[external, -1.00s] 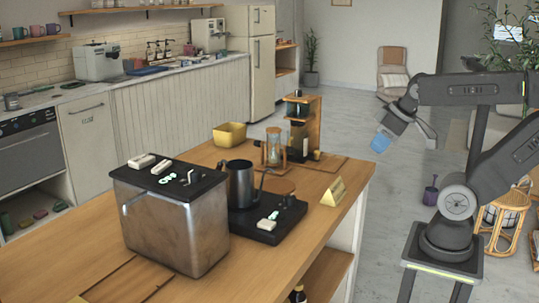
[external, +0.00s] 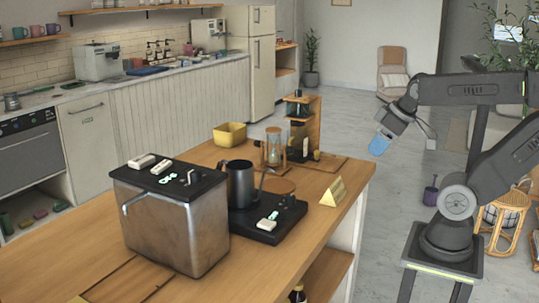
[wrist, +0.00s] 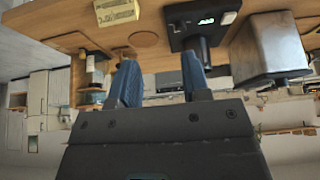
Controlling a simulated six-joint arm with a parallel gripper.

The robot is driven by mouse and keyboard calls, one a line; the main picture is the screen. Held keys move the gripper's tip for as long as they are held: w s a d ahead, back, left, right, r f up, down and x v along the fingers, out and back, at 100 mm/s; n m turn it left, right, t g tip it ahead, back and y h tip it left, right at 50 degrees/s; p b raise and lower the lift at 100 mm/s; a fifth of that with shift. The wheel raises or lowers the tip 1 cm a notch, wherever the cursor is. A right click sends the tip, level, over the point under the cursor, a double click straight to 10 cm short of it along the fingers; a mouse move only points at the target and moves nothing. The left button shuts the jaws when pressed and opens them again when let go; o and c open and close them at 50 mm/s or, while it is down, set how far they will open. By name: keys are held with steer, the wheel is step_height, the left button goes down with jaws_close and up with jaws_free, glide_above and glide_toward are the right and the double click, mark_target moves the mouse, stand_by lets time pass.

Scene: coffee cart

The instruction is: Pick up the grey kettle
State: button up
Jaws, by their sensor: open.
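The grey kettle (external: 240,184) stands upright on a black base (external: 266,222) on the wooden counter, just right of a metal box-shaped machine (external: 172,222). Its gooseneck spout points right. My gripper (external: 379,146) is in the air off the counter's right side, well apart from the kettle. In the wrist view my gripper (wrist: 160,85) shows two blue fingers spread apart with nothing between them. The kettle (wrist: 201,52) shows upside down there, just beyond the right finger, which covers part of it.
An hourglass (external: 274,147) and a wooden rack with bottles (external: 300,128) stand behind the kettle. A yellow box (external: 230,134) is at the back. A small yellow sign (external: 333,192) stands near the counter's right edge. The air between my gripper and the counter is clear.

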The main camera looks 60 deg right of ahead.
steer(key=o, duration=0.9)
steer(key=shift+c, duration=0.2)
steer(key=w+a+r+n, duration=0.1)
steer(key=w+r+n, duration=0.1)
steer(key=w+r, duration=0.35)
steer(key=n+g+y, duration=0.2)
steer(key=n+y, duration=0.1)
steer(key=n, duration=0.4)
glide_above(235, 173)
steer(key=s+d, duration=0.2)
steer(key=d, duration=0.4)
step_height(235, 173, down, 4)
steer(key=shift+x, duration=6.9)
